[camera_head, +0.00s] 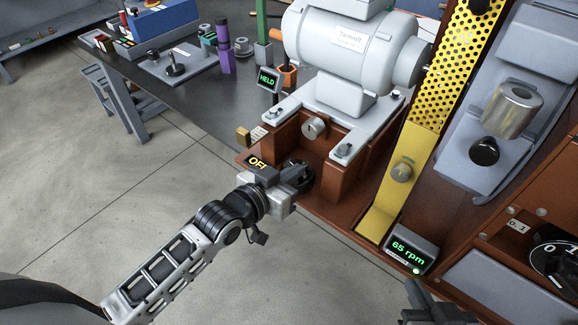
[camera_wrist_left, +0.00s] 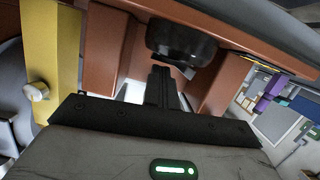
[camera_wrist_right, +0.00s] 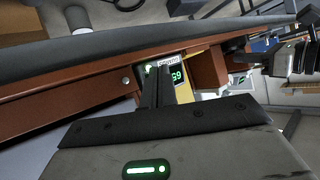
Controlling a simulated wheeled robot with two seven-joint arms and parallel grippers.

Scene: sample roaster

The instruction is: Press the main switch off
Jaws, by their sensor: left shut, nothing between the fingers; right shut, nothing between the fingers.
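A small display reading "OFF" in yellow (camera_head: 257,162) sits at the front left corner of the brown machine base (camera_head: 330,224). My left gripper (camera_head: 300,176) is shut and empty, just right of that display at the base's front recess. In the left wrist view its closed fingers (camera_wrist_left: 165,82) point at a dark rounded block (camera_wrist_left: 180,42), which may be the main switch; whether they touch cannot be told. The gripper hides part of this area in the head view. My right gripper (camera_head: 420,292) is shut and empty, low at the right near the rpm display.
The display reading "65 rpm" (camera_head: 408,254) stands at the foot of the yellow guard (camera_head: 425,150). A grey motor (camera_head: 345,55) tops the base, with a "HELD" display (camera_head: 267,79) beside it. A dark bench (camera_head: 190,95) lies behind left. The floor at left is clear.

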